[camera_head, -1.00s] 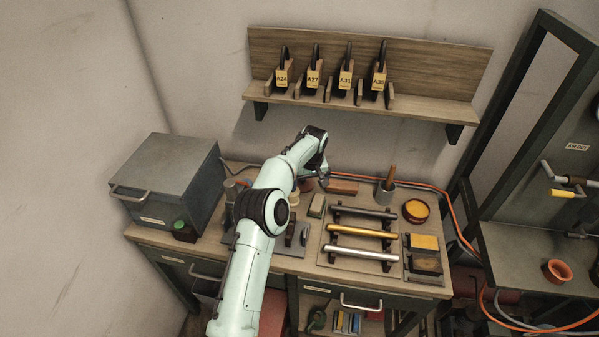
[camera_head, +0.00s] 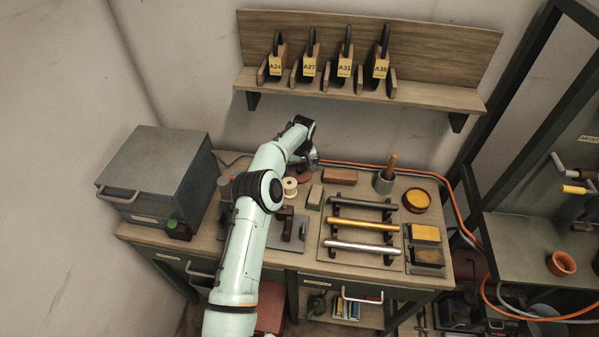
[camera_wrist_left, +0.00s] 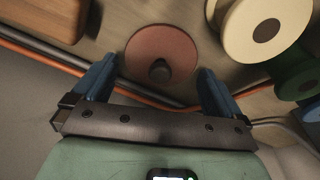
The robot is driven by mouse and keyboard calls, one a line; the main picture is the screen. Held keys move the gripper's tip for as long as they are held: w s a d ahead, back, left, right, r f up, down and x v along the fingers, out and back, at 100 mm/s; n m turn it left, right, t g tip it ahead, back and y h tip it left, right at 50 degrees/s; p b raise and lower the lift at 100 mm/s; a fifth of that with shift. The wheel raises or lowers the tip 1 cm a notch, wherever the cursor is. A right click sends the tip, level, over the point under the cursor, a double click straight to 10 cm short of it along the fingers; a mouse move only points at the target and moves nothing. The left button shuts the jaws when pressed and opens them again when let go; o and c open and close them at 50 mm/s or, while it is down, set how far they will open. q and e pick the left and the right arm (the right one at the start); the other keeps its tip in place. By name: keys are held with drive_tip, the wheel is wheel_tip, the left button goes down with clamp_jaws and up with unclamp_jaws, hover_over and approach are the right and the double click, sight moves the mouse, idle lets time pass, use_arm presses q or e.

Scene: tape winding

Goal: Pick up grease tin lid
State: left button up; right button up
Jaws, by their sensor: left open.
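The grease tin lid is a flat reddish disc with a dark round knob, seen in the left wrist view (camera_wrist_left: 160,40). In the head view the lid (camera_head: 304,174) lies on the bench, partly hidden by my arm. My left gripper (camera_head: 313,161) is open and empty at the back of the bench by the lid. In the left wrist view its two blue fingers (camera_wrist_left: 157,72) stand either side of the lid, with the knob between them; contact cannot be told. The open grease tin (camera_head: 416,200), yellow inside a red rim, stands at the right of the bench. My right gripper is out of view.
A cream spool (camera_wrist_left: 266,27) and a green spool (camera_wrist_left: 295,72) lie close beside the lid. A brown block (camera_head: 340,176) and a cup with a brush (camera_head: 384,182) stand to the right. An orange cable (camera_head: 352,165) runs along the back edge. A shelf (camera_head: 365,90) hangs above.

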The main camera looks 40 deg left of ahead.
use_arm(q)
drive_tip(key=shift+w+f, duration=0.1)
drive_tip(key=shift+f, duration=0.55)
drive_tip(key=c, duration=0.7)
drive_tip(key=shift+r, duration=0.1)
